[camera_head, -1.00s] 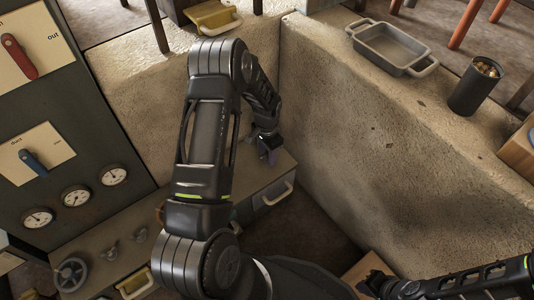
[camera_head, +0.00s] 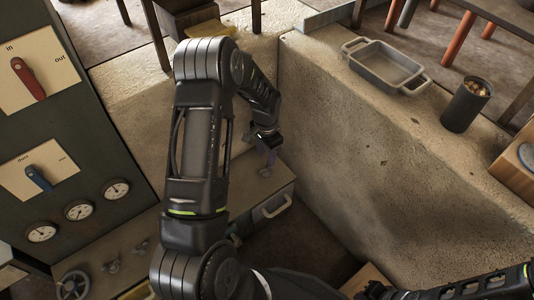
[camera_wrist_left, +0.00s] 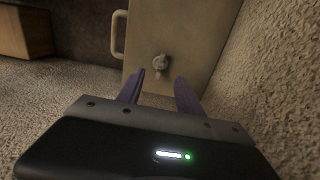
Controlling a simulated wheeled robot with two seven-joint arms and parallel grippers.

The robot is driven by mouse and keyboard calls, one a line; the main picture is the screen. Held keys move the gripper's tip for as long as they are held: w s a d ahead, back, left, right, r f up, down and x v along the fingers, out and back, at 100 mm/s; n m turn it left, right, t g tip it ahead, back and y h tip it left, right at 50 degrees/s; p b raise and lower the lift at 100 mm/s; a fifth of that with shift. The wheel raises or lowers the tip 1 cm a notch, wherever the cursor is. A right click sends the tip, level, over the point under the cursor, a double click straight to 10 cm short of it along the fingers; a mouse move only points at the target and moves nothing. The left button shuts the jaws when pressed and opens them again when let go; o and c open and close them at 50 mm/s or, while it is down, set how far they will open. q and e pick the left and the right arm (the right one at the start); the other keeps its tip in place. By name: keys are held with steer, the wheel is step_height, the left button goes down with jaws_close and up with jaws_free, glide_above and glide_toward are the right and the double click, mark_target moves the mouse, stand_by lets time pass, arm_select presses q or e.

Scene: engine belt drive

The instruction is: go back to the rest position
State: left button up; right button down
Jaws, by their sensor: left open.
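My left gripper (camera_head: 268,155) hangs at the end of my bent left arm in the head view, near the corner of the stone walls, above a low cabinet. In the left wrist view its two purple fingers (camera_wrist_left: 160,92) stand apart with nothing between them. Beyond them is a pale panel (camera_wrist_left: 190,30) with a small metal knob (camera_wrist_left: 160,64) and a handle at its left. My right arm enters at the lower right of the head view; its gripper (camera_head: 375,292) is partly cut off by the bottom edge, and its jaws cannot be made out.
A control panel with a red lever (camera_head: 30,80), a blue lever (camera_head: 38,178) and several gauges stands at the left. A grey tray (camera_head: 385,68) and a dark cup (camera_head: 466,104) stand on the right wall's top. A handwheel (camera_head: 74,285) is at the lower left.

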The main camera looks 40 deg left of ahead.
stand_by(0.3)
arm_select(q)
steer(key=shift+w+d+f+n+t, duration=0.15)
steer(key=shift+w+n+t, duration=0.15)
steer(key=shift+w, duration=0.15)
steer(key=shift+w+d+f+n+t, duration=0.15)
steer(key=shift+w+n+t, duration=0.15)
steer(key=shift+w, duration=0.15)
steer(key=shift+n+t+h, duration=0.5)
steer(key=shift+n+t, duration=0.1)
steer(key=shift+n, duration=0.3)
steer(key=d+f, duration=0.1)
steer(key=d, duration=0.1)
steer(key=d+f, duration=0.1)
steer(key=d, duration=0.1)
steer(key=s+d+f, duration=0.1)
steer(key=d, duration=0.1)
steer(key=shift+d, duration=0.25)
steer(key=s+d+f+n+g+h, duration=0.1)
steer(key=s+d+f, duration=0.1)
steer(key=s+d, duration=0.95)
steer(key=s+d+f+n+g+h, duration=0.1)
steer(key=s+d+f+h, duration=0.1)
steer(key=s+d, duration=0.9)
step_height(320, 180, up, 28)
steer(key=d+p, duration=0.1)
steer(key=p, duration=2.6)
steer(key=shift+w+d+f, duration=0.15)
steer(key=shift+w+d, duration=0.05)
steer(key=shift+d, duration=0.15)
